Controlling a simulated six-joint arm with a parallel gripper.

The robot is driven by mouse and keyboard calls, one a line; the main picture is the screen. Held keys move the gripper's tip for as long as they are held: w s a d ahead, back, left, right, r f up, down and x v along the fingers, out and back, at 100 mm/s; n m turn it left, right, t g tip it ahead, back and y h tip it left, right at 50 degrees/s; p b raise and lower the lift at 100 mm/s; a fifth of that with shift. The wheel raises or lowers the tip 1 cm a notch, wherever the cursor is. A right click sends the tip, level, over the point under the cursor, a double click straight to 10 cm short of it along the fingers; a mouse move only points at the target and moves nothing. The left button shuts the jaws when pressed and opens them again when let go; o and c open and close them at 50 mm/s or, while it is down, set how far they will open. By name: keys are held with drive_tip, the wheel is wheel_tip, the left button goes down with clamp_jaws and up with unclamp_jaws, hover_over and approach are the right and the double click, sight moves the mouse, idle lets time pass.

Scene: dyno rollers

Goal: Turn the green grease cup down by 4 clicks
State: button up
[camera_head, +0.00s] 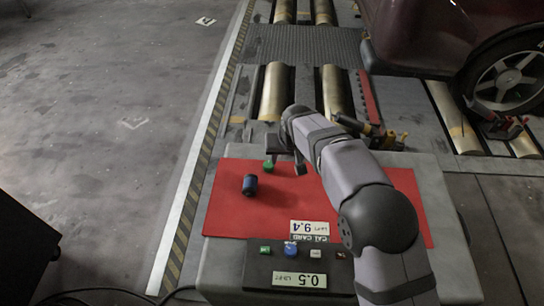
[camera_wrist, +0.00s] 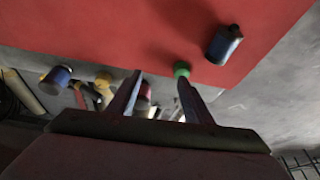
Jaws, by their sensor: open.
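The green grease cup (camera_head: 268,166) shows as a small round green cap at the far edge of the red mat. In the wrist view the green cup (camera_wrist: 181,69) is just past the tip of the right-hand finger, off the middle of the gap. My gripper (camera_head: 285,166) is over the mat's far edge, beside the cup. In the wrist view my gripper (camera_wrist: 158,84) has its two fingers spread with nothing held between them. Whether a finger touches the cup cannot be told. The cup's lower part is hidden.
A control box (camera_head: 258,265) with several coloured buttons and a 0.5 label stands at the front. Blue (camera_wrist: 58,76) and yellow (camera_wrist: 103,79) caps show left in the wrist view.

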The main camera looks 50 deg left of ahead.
sight(269, 164)
drive_tip(key=shift+n, duration=0.5)
drive_tip(key=shift+s+a+f+b, duration=0.15)
drive_tip(key=shift+s+a+f, duration=0.15)
drive_tip(key=shift+a+f, duration=0.8)
drive_tip(key=shift+s+a+f+b, duration=0.25)
drive_tip(key=shift+a+f, duration=0.6)
drive_tip(key=shift+f, duration=0.3)
drive_tip(key=shift+s+a+f+b, duration=0.1)
drive_tip(key=shift+s+a+f, duration=0.2)
drive_tip(key=shift+a+f, duration=0.8)
drive_tip(key=shift+d, duration=0.1)
drive_tip(key=c, duration=1.1)
